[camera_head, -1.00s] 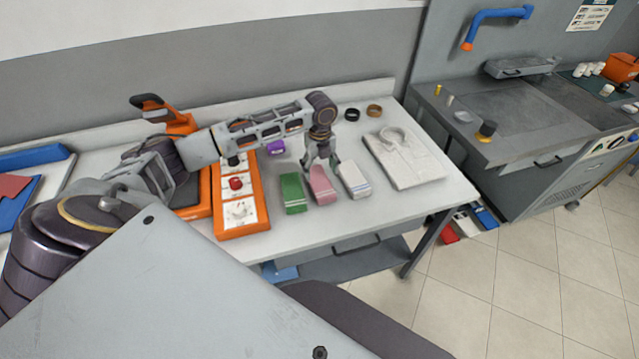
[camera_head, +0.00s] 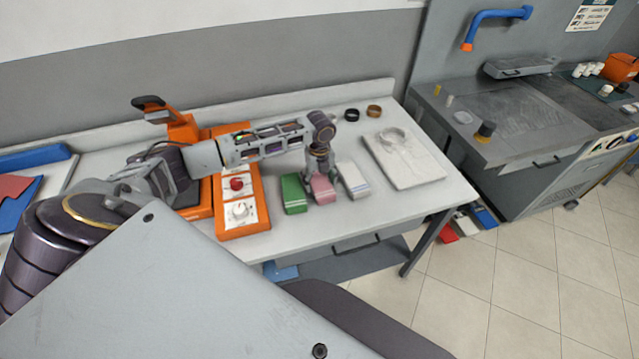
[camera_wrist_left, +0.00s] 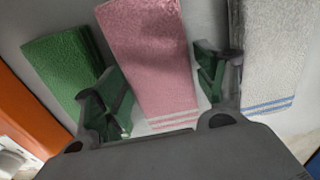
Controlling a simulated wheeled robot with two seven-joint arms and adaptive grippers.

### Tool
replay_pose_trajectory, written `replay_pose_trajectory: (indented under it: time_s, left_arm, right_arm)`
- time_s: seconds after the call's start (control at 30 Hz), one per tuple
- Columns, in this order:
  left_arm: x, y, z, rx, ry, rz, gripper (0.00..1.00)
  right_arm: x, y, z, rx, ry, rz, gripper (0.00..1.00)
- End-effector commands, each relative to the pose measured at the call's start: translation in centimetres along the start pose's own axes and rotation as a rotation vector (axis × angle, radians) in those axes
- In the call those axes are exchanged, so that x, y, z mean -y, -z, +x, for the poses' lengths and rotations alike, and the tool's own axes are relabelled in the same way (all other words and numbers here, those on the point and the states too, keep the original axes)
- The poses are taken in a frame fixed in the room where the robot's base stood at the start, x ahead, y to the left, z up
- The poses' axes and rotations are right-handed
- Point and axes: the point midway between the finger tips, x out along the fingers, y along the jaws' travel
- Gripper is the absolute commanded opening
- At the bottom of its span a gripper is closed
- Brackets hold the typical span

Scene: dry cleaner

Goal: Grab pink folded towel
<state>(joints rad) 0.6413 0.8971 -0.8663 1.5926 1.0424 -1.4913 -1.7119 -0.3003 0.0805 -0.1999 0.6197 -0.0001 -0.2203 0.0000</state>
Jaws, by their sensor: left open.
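The pink folded towel (camera_head: 322,190) lies on the white table between a green folded towel (camera_head: 294,193) and a white folded towel (camera_head: 354,179). In the left wrist view the pink towel (camera_wrist_left: 152,62) lies between the two open fingers of my left gripper (camera_wrist_left: 160,92). One finger is over the gap beside the green towel (camera_wrist_left: 66,66), the other over the gap beside the white towel (camera_wrist_left: 274,56). In the head view my left gripper (camera_head: 320,178) is low over the pink towel and hides its far part. My right gripper is not in view.
An orange control panel (camera_head: 256,220) with knobs stands left of the towels. A folded white shirt (camera_head: 415,170) lies to the right. Two dark and brown rolls (camera_head: 352,115) sit behind. The table front (camera_head: 330,228) is clear.

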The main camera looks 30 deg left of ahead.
Motion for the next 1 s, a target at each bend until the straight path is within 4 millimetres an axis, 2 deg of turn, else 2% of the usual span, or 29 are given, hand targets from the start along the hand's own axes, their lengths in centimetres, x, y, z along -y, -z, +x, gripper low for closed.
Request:
replay_pose_trajectory:
  time_s: [0.47, 0.73, 1.0]
  left_arm:
    - [-0.03, -0.02, 0.16, 0.0, 0.0, 0.0, 0.71]
    - [-0.03, -0.03, 0.15, 0.0, 0.0, 0.0, 0.38]
    - [-0.02, -0.04, 0.07, 0.0, 0.0, 0.0, 0.36]
  right_arm:
    - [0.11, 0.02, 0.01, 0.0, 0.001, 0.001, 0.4]
    - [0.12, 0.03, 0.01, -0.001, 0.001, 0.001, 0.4]
    - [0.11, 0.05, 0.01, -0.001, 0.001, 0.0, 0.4]
